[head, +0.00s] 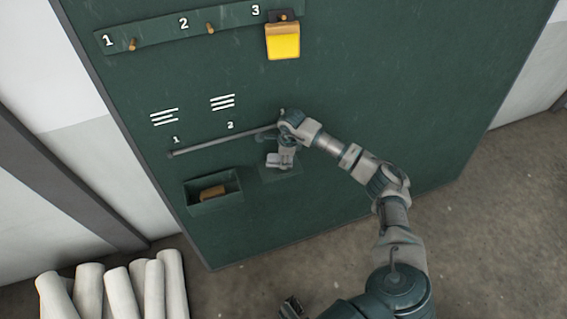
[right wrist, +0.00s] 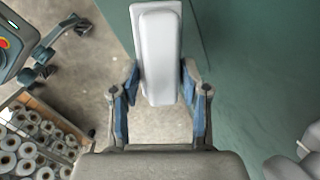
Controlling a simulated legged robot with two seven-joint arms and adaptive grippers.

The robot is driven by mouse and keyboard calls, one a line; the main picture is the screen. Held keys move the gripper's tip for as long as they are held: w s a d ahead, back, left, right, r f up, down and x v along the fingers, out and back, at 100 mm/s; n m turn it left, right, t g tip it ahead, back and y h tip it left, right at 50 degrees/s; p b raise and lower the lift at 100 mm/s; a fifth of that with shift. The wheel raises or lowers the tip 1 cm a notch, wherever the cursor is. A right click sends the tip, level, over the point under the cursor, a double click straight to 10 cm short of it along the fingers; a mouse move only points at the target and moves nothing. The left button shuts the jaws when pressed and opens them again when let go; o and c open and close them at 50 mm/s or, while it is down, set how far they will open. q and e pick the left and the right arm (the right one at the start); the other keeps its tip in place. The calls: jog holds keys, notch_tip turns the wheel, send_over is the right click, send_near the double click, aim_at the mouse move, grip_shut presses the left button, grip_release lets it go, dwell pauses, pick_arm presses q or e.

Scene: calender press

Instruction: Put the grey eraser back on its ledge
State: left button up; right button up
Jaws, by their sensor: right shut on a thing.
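My right gripper (head: 284,158) is in front of the green board, shut on a pale grey block, the eraser (head: 273,160). In the right wrist view the eraser (right wrist: 158,55) sits between the two blue-padded fingers (right wrist: 158,108) and extends well beyond their tips. A thin grey ledge (head: 215,142) runs along the board, with its right end behind my right wrist. The eraser is below that right end, apart from the ledge in the picture. My left gripper (head: 291,307) is partly seen at the bottom edge; its opening is unclear.
A green box (head: 215,205) with a brown block (head: 212,193) hangs below the ledge. Another small green holder (head: 281,177) is partly hidden beneath my right gripper. A yellow pad (head: 284,42) hangs at peg 3. White rolls (head: 120,290) stand at lower left.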

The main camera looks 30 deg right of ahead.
jog(key=shift+w+d+f, duration=0.1)
jog(key=shift+w+d, duration=0.2)
jog(key=f, duration=0.2)
jog(key=shift+s+a+f, duration=0.15)
jog(key=shift+a+f, duration=0.05)
jog(key=shift+f, duration=0.2)
jog(key=shift+a+f, duration=0.1)
jog(key=shift+f, duration=0.15)
pick_arm(q)
jog(key=shift+a+r, duration=0.25)
jog(key=shift+r, duration=0.45)
pick_arm(e)
jog(key=shift+a+r, duration=0.1)
jog(key=o, duration=1)
pick_arm(q)
jog(key=shift+d, duration=0.15)
pick_arm(e)
jog(key=shift+d, duration=0.25)
pick_arm(q)
jog(key=shift+r, duration=0.1)
